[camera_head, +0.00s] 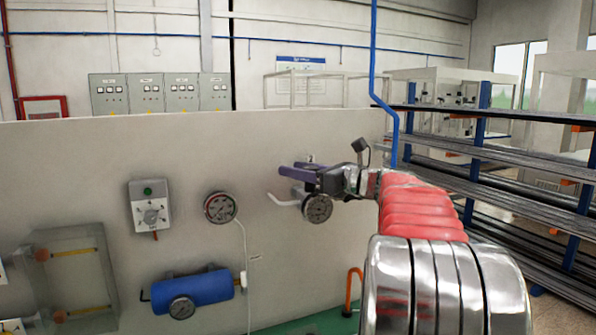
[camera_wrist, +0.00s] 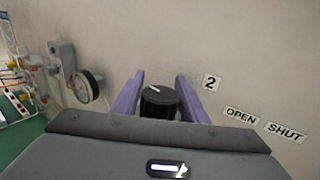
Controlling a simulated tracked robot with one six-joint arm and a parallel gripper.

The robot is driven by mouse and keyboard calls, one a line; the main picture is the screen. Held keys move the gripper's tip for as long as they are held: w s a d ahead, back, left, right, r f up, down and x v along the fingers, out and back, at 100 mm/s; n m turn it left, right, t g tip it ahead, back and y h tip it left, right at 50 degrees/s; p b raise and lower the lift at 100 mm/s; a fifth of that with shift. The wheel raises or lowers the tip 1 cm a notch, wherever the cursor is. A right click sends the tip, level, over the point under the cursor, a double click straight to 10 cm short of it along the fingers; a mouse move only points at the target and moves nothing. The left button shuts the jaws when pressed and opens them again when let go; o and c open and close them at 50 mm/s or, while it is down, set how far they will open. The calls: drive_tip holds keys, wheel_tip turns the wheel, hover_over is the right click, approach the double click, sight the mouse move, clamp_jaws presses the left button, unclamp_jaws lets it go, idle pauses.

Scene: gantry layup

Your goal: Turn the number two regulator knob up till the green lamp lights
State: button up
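A black round knob (camera_wrist: 158,100) with a white pointer line shows in the wrist view, its pointer tilted up to the left. A label "2" (camera_wrist: 211,83) is on the wall to its right. My gripper (camera_wrist: 160,76) has its two purple fingers on either side of the knob, close to it; I see no clear grip. In the head view my gripper (camera_head: 298,171) is at the panel, and the knob is hidden. A gauge (camera_head: 319,208) sits just below it. A dark green round lamp or button (camera_head: 148,191), seemingly unlit, is on a grey dial box (camera_head: 150,206).
Labels "OPEN" (camera_wrist: 240,115) and "SHUT" (camera_wrist: 285,132) are on the wall to the right. Another gauge (camera_head: 220,207) and a blue cylinder (camera_head: 195,290) are on the panel (camera_head: 120,150) at left. A rack of bars (camera_head: 500,150) stands at right.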

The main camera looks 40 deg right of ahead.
drive_tip(key=c, duration=0.7)
drive_tip(key=shift+m+h, duration=0.4)
drive_tip(key=shift+h, duration=0.3)
drive_tip(key=shift+s+d+m+g+h, duration=0.1)
drive_tip(key=shift+d+m+h, duration=0.25)
drive_tip(key=shift+m+h, duration=0.85)
drive_tip(key=shift+w+d+m+g+h, duration=0.1)
drive_tip(key=shift+d+m+h, duration=0.45)
drive_tip(key=shift+h, duration=1.2)
drive_tip(key=shift+s+d+m+g+h, duration=0.1)
drive_tip(key=shift+d+m+h, duration=0.05)
drive_tip(key=shift+m+h, duration=1.15)
drive_tip(key=shift+s+d+r+m+g+h, duration=0.15)
drive_tip(key=shift+m+g+h, duration=0.3)
drive_tip(key=shift+h, duration=0.5)
drive_tip(key=o, duration=0.7)
drive_tip(key=shift+o, duration=0.2)
